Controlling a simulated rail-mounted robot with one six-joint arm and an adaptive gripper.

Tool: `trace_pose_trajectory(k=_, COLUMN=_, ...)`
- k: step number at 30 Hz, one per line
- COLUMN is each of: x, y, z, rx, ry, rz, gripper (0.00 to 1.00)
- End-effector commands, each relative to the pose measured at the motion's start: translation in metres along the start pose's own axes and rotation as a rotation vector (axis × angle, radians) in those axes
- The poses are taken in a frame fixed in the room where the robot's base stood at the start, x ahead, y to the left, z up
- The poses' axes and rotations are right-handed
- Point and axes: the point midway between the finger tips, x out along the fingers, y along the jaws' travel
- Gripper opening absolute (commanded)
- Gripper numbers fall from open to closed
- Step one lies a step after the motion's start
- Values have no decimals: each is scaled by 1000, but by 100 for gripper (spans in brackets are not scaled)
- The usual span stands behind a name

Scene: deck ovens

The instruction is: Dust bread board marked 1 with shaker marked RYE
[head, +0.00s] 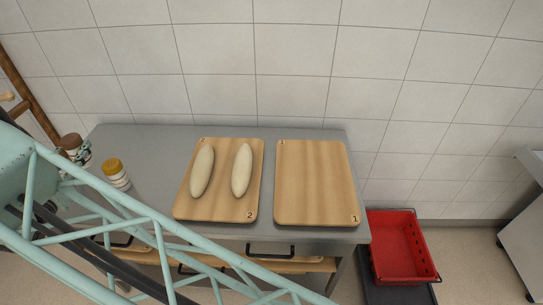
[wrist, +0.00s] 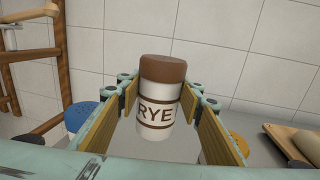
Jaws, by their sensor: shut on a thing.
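The shaker marked RYE (wrist: 160,105) has a brown cap and a white body with brown bands. It stands about upright between the two fingers of my gripper (wrist: 168,120), which is shut on it. In the head view the shaker's brown cap (head: 71,141) shows at the far left, with my gripper (head: 80,155) at it. I cannot tell whether its base touches the counter. The bread board marked 1 (head: 315,185) lies on the right of the counter, bare, with no loaf on it.
The board marked 2 (head: 222,208) holds two pale loaves, left of board 1. A shaker with a mustard-yellow cap (head: 116,172) stands right of my gripper. A blue-capped container (wrist: 83,112) shows in the wrist view. A red crate (head: 400,248) sits right of the grey counter (head: 300,133).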

Motion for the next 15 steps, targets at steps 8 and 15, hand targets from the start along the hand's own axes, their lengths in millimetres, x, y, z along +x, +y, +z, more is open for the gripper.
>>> trace_pose_trajectory(k=8, x=20, y=-29, z=3, rx=0, ry=-1, rz=-20, gripper=20)
trace_pose_trajectory(k=15, x=56, y=-91, z=8, rx=-1, ry=-1, rz=-57, gripper=20)
